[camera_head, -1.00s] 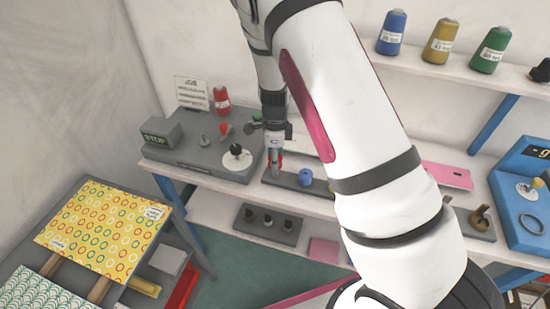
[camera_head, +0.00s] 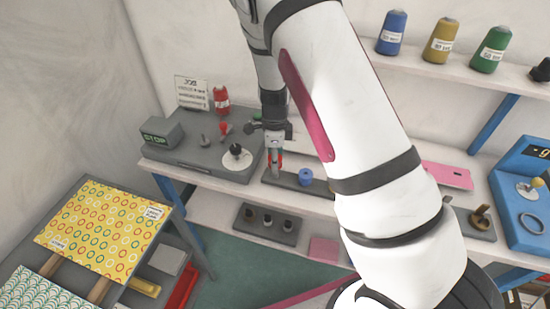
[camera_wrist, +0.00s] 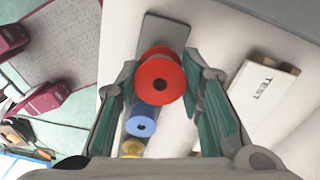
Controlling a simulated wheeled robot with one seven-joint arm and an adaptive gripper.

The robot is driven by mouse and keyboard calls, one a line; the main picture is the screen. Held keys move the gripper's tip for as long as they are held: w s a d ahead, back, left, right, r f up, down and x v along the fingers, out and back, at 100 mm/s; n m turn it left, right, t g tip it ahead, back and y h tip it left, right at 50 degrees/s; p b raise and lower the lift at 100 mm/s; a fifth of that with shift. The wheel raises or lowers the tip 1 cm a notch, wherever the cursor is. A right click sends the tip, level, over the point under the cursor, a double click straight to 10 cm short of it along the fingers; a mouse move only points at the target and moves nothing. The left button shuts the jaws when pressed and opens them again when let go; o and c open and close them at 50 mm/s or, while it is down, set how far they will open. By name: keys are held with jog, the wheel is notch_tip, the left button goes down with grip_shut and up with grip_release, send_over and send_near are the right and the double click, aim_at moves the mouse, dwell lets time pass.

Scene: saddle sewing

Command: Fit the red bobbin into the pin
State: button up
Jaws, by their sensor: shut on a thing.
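The red bobbin (camera_wrist: 160,78) is between the green-padded fingers of my gripper (camera_wrist: 165,92) in the wrist view, with its round top and centre hole facing the camera. My gripper (camera_head: 274,162) is shut on it over the left part of the grey bobbin tray (camera_head: 322,188). A bit of red shows at the fingers in the head view. I cannot tell whether the bobbin touches the tray. A grey machine (camera_head: 185,160) stands left of my gripper, with a white disc with a dark knob (camera_head: 236,155) and a small grey post (camera_head: 205,140). I cannot tell which part is the pin.
A blue bobbin (camera_head: 306,177) stands on the tray beside my gripper; a yellow one (camera_wrist: 132,147) shows beyond it in the wrist view. A white box marked TEST (camera_wrist: 263,88) lies close by. A red spool (camera_head: 221,99) stands at the machine's back.

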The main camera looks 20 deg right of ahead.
jog(key=shift+f+b, duration=0.55)
jog(key=shift+f, duration=1.45)
jog(key=o, duration=1.4)
notch_tip(320, 180, up, 12)
jog(key=shift+r, duration=0.1)
